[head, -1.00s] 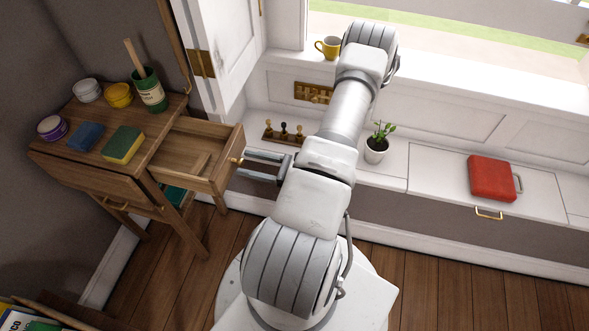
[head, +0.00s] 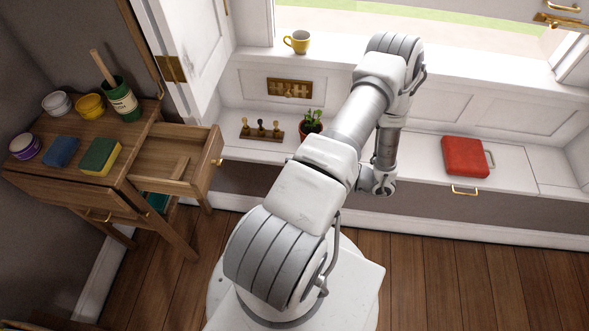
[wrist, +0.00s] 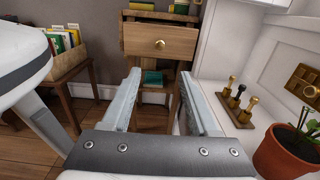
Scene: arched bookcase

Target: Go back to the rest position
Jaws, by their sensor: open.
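In the wrist view my gripper (wrist: 160,85) is open, its two fingers apart with nothing between them. Beyond it is the wooden drawer front (wrist: 160,43) with a round brass knob, apart from the fingers. In the head view the end of my arm hangs over the window bench, right of my upper arm links, and the fingers are hidden there. The drawer (head: 183,160) of the wooden side table stands pulled out on the left, well away from my arm's end.
The side table (head: 70,178) holds jars, a green pot and sponges. The bench has a brass-knobbed rack (head: 262,135), a terracotta-potted plant (head: 311,124) and a red case (head: 465,157). A yellow mug (head: 297,42) stands on the sill. Floor (head: 450,270) at right is clear.

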